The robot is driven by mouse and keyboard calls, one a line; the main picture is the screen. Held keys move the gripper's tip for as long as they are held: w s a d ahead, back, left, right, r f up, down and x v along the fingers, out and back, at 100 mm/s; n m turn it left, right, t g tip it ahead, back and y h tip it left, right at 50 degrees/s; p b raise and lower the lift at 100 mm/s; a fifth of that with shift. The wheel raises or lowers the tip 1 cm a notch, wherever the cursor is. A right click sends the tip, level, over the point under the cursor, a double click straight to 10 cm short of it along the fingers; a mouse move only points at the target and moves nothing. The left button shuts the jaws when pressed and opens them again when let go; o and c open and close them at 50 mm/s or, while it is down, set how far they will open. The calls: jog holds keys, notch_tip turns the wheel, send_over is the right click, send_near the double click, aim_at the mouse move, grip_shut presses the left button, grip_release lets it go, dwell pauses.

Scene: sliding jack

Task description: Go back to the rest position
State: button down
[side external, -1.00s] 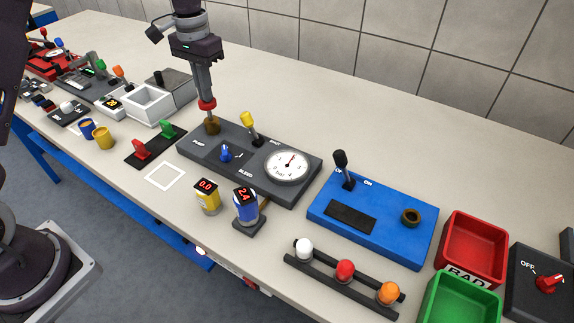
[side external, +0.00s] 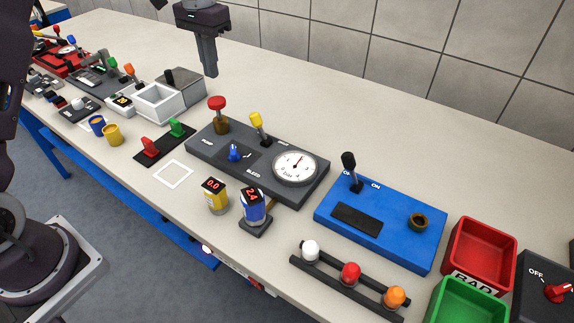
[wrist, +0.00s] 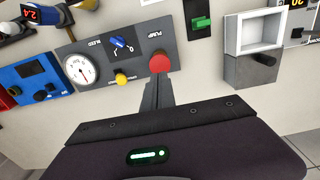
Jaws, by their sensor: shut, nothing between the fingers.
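My gripper (side external: 211,72) is shut and empty in the side external view, hanging above the back of the table. It is apart from the red pump knob (side external: 217,103), which stands raised on its brass collar on the dark grey pump panel (side external: 205,150). In the wrist view my shut fingers (wrist: 157,82) point toward the red knob (wrist: 160,62). The panel also carries a yellow-topped lever (side external: 258,125), a blue bleed knob (side external: 234,152) and a round white gauge (side external: 296,167).
A blue panel (side external: 400,235) with a black lever is to the right. The white open box (side external: 155,105) and grey block (side external: 188,85) are left of the gripper. Red (side external: 482,255) and green (side external: 445,310) bins stand at the front right. The table behind the pump panel is clear.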

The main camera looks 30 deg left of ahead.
jog(key=shift+r, duration=0.1)
jog(key=s+d+r+t, duration=0.1)
jog(key=s+d+r, duration=0.2)
jog(key=s+r, duration=0.35)
jog(key=s+d+r+t, duration=0.2)
jog(key=s+d+r, duration=0.15)
jog(key=s, duration=0.55)
jog(key=s+d+f+t, duration=0.1)
jog(key=s+f, duration=0.1)
jog(key=s, duration=0.6)
jog(key=s+d+f+t, duration=0.1)
jog(key=s, duration=0.7)
jog(key=shift+s+d+f+t, duration=0.2)
jog(key=shift+d+f+t, duration=0.1)
jog(key=shift+d+f, duration=0.1)
